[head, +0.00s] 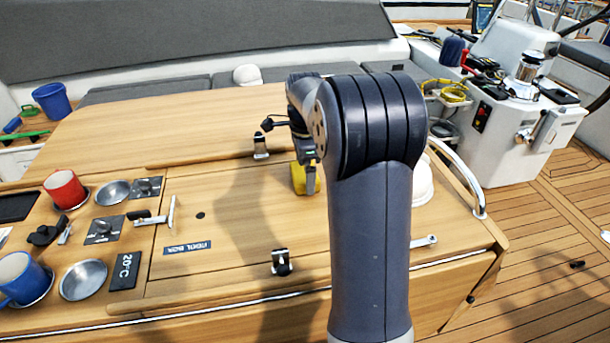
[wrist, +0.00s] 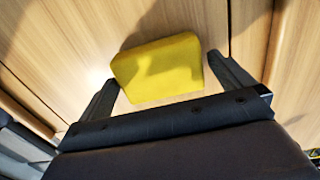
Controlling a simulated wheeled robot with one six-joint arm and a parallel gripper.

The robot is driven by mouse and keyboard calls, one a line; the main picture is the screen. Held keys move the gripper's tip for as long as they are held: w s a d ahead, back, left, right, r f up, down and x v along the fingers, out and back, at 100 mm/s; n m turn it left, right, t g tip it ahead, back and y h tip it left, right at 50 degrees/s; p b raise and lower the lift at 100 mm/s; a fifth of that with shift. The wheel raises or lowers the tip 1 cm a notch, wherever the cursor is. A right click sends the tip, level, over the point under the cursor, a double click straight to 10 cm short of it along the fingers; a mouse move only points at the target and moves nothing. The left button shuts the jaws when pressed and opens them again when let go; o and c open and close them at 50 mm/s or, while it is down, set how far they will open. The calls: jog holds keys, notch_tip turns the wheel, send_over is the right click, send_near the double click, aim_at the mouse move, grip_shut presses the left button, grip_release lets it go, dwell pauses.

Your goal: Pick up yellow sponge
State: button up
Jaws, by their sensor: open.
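The yellow sponge (head: 299,178) stands on the wooden table top in the middle of the head view, partly hidden by my gripper and arm. In the wrist view the sponge (wrist: 160,68) lies between the two dark fingers of my gripper (wrist: 168,88). The fingers are apart, one on each side of it. In the head view my gripper (head: 308,180) points down at the sponge. I cannot tell whether a finger touches it.
On the table's left are a red mug (head: 65,188), a blue mug (head: 22,279) and metal cups (head: 83,280). Metal latches (head: 281,262) stand on the table. A white round object (head: 424,182) is partly hidden behind my arm.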

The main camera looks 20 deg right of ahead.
jog(key=shift+a+f, duration=0.1)
jog(key=shift+f, duration=0.45)
jog(key=c, duration=0.8)
jog(key=shift+r, duration=0.1)
